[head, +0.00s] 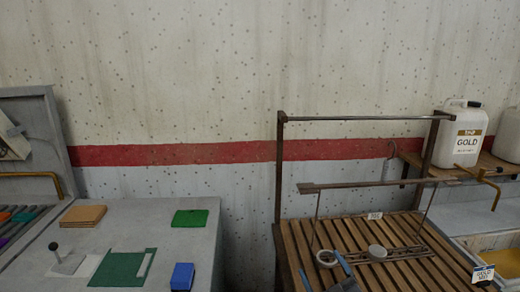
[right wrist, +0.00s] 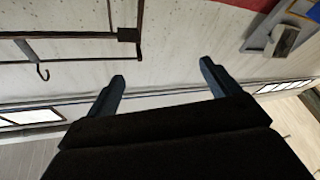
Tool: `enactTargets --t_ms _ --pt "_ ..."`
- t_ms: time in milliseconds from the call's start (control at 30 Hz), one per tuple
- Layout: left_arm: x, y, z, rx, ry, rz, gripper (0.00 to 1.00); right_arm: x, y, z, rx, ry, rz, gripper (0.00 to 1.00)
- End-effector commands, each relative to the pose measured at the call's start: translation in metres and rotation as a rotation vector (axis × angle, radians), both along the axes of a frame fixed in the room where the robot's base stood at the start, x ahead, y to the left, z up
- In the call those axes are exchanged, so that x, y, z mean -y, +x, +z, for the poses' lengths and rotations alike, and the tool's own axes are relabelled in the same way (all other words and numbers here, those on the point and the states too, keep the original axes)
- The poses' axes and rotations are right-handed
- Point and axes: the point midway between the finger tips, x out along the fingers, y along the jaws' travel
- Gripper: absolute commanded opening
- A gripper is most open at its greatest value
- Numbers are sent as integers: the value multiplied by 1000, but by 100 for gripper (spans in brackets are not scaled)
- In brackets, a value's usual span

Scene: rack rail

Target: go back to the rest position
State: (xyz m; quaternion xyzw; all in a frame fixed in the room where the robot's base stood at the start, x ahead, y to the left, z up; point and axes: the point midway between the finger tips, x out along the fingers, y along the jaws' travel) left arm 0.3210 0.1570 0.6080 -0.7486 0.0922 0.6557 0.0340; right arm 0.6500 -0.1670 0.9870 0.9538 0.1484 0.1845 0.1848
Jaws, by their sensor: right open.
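My right gripper (head: 321,268) shows at the bottom of the head view, in front of the slatted wooden rack (head: 292,250). Its two blue-grey fingers are spread apart. In the right wrist view the fingers of the right gripper (right wrist: 162,72) also stand wide apart with nothing between them. Most of the right arm is out of the head view. My left gripper is in neither view.
A metal frame (head: 278,170) with a rail (head: 375,184) stands over the rack. A grey ring (head: 327,259) and a round piece (head: 377,252) lie on it. Left is a grey table (head: 195,245) with coloured pads. A white GOLD canister (head: 460,135) stands right.

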Motion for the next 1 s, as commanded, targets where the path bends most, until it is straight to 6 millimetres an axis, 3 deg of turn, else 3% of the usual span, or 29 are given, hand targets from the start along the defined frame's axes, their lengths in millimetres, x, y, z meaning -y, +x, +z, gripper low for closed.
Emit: enactTargets --t_ms 267,400,600,800,1000 --pt "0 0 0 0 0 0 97 53 -47 -83 -409 121 -356 88" --pt "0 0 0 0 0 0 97 68 -91 -134 -674 126 -471 88" --pt "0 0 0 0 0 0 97 71 -169 -195 -1052 90 -530 88" --pt "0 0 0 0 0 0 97 64 -225 -223 -1285 50 -511 88" --pt "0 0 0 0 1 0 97 56 -268 -236 -1450 17 -471 88"
